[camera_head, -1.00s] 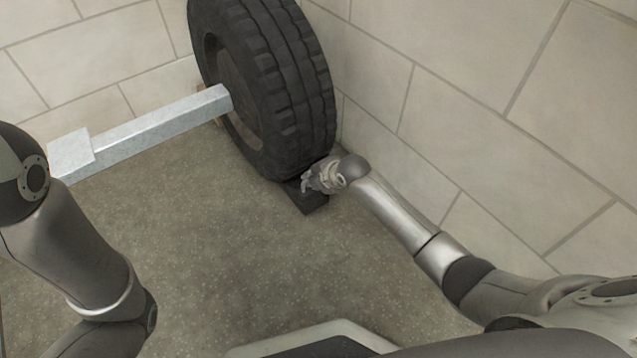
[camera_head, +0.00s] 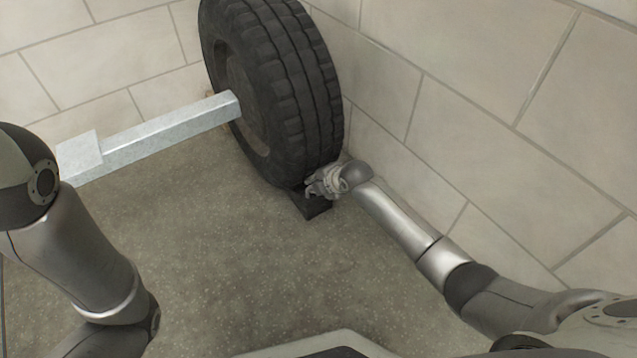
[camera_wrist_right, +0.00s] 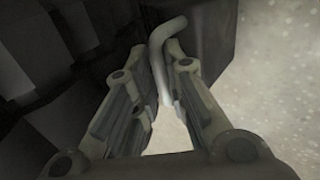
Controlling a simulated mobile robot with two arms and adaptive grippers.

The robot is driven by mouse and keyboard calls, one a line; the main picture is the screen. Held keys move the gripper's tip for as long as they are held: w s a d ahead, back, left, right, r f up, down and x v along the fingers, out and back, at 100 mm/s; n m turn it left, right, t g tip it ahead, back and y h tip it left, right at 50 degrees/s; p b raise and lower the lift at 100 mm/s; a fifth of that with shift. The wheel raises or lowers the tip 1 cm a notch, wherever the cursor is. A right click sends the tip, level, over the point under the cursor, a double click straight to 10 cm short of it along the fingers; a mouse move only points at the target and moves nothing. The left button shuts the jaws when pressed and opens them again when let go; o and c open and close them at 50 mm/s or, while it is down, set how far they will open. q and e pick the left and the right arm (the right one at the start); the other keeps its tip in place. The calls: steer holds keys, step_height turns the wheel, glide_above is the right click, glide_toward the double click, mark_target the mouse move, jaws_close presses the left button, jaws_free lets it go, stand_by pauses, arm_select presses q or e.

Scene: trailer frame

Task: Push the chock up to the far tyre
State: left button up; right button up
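The dark wedge chock (camera_head: 315,209) lies on the floor at the foot of the large black tyre (camera_head: 306,95). Its far end meets the tyre's lower tread in the head view; I cannot tell whether they touch. My right gripper (camera_head: 312,189) is low over the chock, beside the tyre. In the right wrist view, the fingers of my right gripper (camera_wrist_right: 160,75) close around a pale bent handle (camera_wrist_right: 163,42) on the dark chock (camera_wrist_right: 208,40). My left arm shows at the left, but its gripper is out of view.
A grey metal axle beam (camera_head: 165,135) runs left from the wheel's hub. A pale block wall (camera_head: 470,110) stands close on the right of the tyre and my right arm. The speckled floor (camera_head: 220,250) in front is clear.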

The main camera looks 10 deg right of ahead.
steer(key=shift+o, duration=1.3)
steer(key=shift+w+r, duration=0.1)
steer(key=shift+r, duration=0.1)
steer(key=shift+o, duration=0.3)
steer(key=shift+r, duration=0.1)
steer(key=shift+w, duration=0.1)
steer(key=shift+s+r, duration=0.3)
steer(key=shift+r, duration=0.1)
steer(key=v, duration=1)
steer(key=shift+s+d, duration=0.25)
steer(key=shift+s, duration=0.35)
steer(key=shift+r, duration=0.1)
